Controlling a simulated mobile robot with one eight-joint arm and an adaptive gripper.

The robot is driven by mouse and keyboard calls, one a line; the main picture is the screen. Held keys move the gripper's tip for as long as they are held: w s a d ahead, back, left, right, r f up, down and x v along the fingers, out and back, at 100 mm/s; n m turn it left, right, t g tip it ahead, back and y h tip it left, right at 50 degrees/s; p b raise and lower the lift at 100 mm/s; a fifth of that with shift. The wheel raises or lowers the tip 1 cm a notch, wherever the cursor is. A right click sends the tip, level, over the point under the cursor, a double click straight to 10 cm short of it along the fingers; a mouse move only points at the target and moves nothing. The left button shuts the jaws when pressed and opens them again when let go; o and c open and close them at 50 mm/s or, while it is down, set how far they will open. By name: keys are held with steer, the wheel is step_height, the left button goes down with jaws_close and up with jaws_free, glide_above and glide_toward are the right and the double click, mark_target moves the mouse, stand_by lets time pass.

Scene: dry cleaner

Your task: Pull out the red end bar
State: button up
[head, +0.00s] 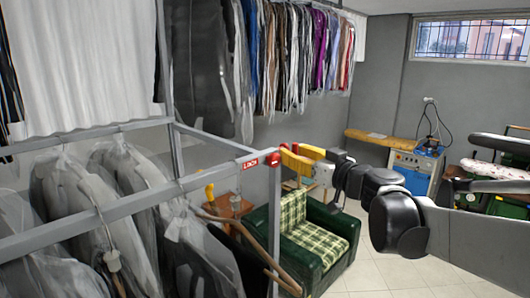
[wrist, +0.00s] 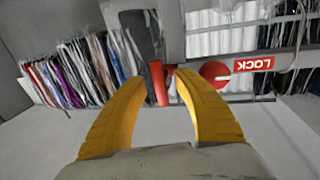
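The red end bar (head: 272,158) sits at the corner of the grey metal rack frame, beside a red LOCK label (head: 250,163). In the wrist view the upright red bar (wrist: 160,84) shows between my fingertips, with a red disc (wrist: 214,72) and the LOCK label (wrist: 253,64) to its right. My gripper (head: 288,154) has yellow fingers and reaches to the bar from the right. In the wrist view my gripper (wrist: 160,82) is open, its fingers on either side of the bar. The bar's far side is hidden.
The grey rack frame (head: 205,178) holds bagged garments (head: 85,200) at the left. A green armchair (head: 318,243) stands below my arm. A clothes rail with hanging garments (head: 300,60) is at the back. Tiled floor (head: 385,265) is free at the right.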

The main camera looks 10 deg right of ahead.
jaws_close()
steer(key=w+d+b, duration=0.2)
steer(key=w+d, duration=0.5)
steer(key=d, duration=0.2)
steer(key=w+d+b, duration=0.2)
steer(key=w+d, duration=0.4)
steer(key=d, duration=0.4)
steer(key=shift+w, duration=0.35)
jaws_free()
steer(key=shift+s, duration=0.1)
